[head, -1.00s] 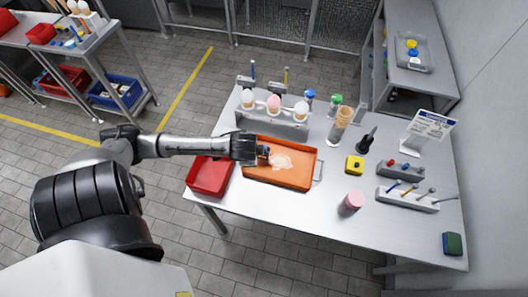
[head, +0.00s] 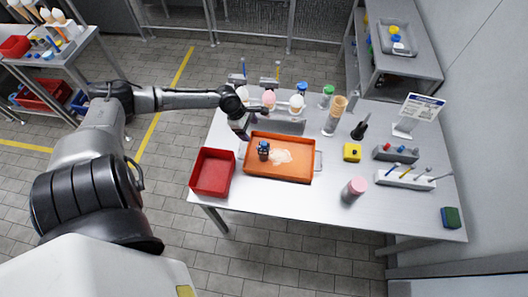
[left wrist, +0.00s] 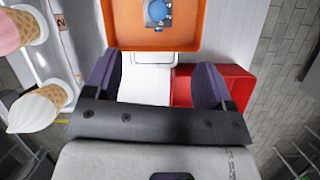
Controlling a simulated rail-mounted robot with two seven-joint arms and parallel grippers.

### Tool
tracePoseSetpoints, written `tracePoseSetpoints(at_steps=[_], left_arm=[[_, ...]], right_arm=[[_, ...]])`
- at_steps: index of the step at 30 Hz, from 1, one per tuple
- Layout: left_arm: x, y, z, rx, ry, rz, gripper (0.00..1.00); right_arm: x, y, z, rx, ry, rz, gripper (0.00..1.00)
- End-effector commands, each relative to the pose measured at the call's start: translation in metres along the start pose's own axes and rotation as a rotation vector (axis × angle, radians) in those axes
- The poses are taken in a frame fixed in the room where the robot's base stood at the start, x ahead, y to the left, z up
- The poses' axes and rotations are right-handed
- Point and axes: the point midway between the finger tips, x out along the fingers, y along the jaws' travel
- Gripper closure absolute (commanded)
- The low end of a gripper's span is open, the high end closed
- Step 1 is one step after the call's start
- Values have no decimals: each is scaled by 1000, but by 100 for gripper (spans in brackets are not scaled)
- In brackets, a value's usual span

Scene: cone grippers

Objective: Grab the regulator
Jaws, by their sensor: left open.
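The regulator appears to be the small dark piece with a blue top (head: 263,151) standing in the left part of the orange tray (head: 282,176). In the left wrist view it is a grey block with a round blue knob (left wrist: 158,12), at the top edge and partly cut off. My left gripper (head: 243,134) is above the table just behind and left of the tray, pointing down. In the left wrist view its two dark fingers (left wrist: 156,88) are apart with nothing between them, and the regulator lies beyond them. My right gripper is not in view.
A red bin (head: 212,173) stands left of the tray. A holder (head: 287,125) with ice-cream cones is close behind my left gripper; the cones (left wrist: 38,108) also show in the left wrist view. A pink cup (head: 354,189) and yellow block (head: 352,152) stand right. The front table is clear.

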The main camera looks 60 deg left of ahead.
Motion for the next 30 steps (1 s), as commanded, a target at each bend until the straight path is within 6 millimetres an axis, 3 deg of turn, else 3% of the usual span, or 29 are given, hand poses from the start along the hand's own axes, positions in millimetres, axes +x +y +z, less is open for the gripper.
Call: tracePoseSetpoints(at_steps=[8,21,30], left_arm=[[5,1,0,-202,-5,5,23],[73,1,1,-212,-5,5,23],[89,1,2,-211,-4,4,23]], right_arm=[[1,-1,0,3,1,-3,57],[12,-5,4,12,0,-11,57],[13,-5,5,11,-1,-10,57]])
